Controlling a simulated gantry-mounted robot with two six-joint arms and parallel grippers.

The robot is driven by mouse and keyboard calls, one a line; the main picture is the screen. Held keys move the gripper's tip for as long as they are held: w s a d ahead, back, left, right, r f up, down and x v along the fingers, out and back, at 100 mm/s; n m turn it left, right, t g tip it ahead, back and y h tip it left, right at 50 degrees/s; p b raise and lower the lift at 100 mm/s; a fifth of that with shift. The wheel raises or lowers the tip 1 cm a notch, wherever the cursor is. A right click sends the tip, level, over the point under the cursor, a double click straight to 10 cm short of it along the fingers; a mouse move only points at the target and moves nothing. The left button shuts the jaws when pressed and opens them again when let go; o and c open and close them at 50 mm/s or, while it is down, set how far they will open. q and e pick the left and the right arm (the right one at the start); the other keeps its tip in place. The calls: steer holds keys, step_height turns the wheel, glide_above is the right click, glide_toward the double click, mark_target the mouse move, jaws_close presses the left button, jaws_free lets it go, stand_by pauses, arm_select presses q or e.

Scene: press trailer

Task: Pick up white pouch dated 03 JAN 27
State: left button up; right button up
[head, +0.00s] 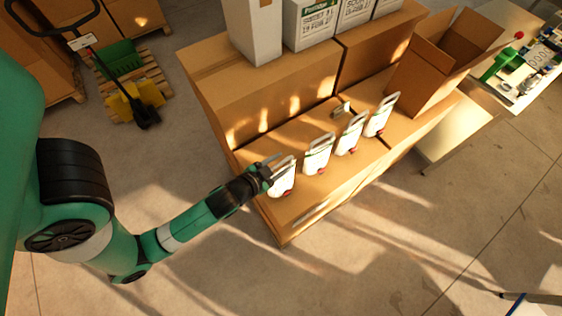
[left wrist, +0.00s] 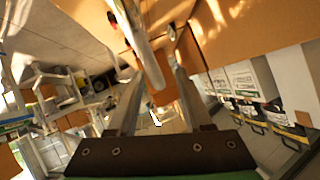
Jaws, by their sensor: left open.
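Several white pouches with grey handles and red spouts stand in a row on the cardboard ledge in the head view. They are the nearest pouch (head: 282,180), the second pouch (head: 317,156), the third pouch (head: 349,136) and the farthest pouch (head: 380,116). Their dates are too small to read. My left gripper (head: 268,172) is open at the left side of the nearest pouch. In the left wrist view, a white pouch (left wrist: 150,62) shows between the open fingers. I cannot tell whether they touch it. My right gripper is out of view.
An open cardboard box (head: 424,76) stands at the ledge's far right end. White printed cartons (head: 310,22) stand on the higher boxes behind. A small tag-like object (head: 341,110) lies behind the pouches. The floor (head: 400,235) in front is clear.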

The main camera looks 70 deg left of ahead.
arm_select(q)
steer(key=shift+w+a+f, duration=0.1)
steer(key=shift+w, duration=0.1)
steer(key=shift+c, duration=0.2)
jaws_close()
stand_by(1.0)
steer(key=shift+r, duration=0.2)
